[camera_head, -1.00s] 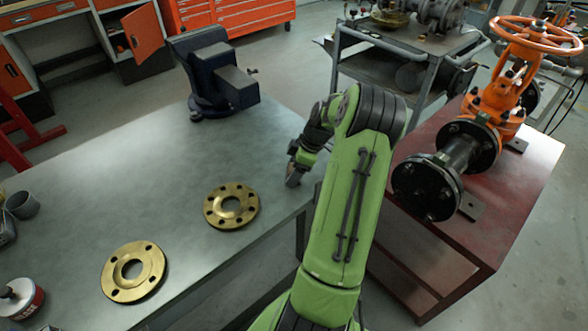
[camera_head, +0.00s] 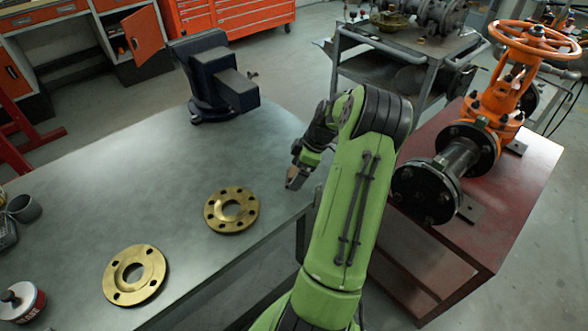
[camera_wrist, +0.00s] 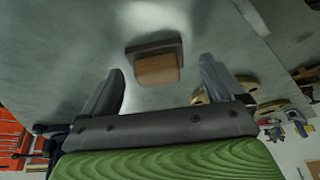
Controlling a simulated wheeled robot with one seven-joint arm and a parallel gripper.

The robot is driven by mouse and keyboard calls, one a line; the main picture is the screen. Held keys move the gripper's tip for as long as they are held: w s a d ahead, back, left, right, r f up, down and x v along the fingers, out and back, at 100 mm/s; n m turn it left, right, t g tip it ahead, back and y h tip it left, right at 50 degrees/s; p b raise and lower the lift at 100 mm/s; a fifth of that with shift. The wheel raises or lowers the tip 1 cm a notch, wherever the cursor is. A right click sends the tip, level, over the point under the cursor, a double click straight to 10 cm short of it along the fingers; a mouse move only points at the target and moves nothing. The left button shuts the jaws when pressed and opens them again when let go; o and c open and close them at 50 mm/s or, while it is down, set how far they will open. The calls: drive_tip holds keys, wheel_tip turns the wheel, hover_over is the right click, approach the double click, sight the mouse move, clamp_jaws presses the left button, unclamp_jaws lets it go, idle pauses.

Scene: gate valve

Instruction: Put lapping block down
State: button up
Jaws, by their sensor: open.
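The lapping block (camera_wrist: 157,66) has a dark grey plate and a brown, wood-like body. In the wrist view it is at the upper middle, over the grey bench top, and seems to rest on it. My gripper (camera_wrist: 162,72) is open, with one finger on each side of the block and visible gaps between. In the head view my gripper (camera_head: 294,178) is low at the bench's right edge, and my arm and wrist hide most of the block there.
Two brass flanges (camera_head: 231,222) (camera_head: 135,289) lie on the bench (camera_head: 95,190) left of my gripper. A dark vise (camera_head: 222,85) stands at the bench's far end. An orange gate valve (camera_head: 495,105) stands on a red table (camera_head: 515,190) to the right. Bench between vise and flanges is clear.

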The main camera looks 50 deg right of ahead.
drive_tip(key=p+v, duration=0.4)
drive_tip(key=v, duration=1)
drive_tip(key=w+a+r+g+h, duration=0.1)
drive_tip(key=w+a+r, duration=0.2)
drive_tip(key=a, duration=0.3)
drive_tip(key=w+a+r, duration=0.3)
drive_tip(key=a, duration=0.2)
drive_tip(key=a+r+m+h, duration=0.1)
drive_tip(key=a+r, duration=0.1)
drive_tip(key=a, duration=0.5)
drive_tip(key=a+r+m+h, duration=0.1)
drive_tip(key=a+r, duration=0.2)
drive_tip(key=a, duration=0.3)
drive_tip(key=s+a+m+t, duration=0.3)
drive_tip(key=s+a+m, duration=0.1)
drive_tip(key=s+a, duration=0.9)
drive_tip(key=shift+a, duration=0.65)
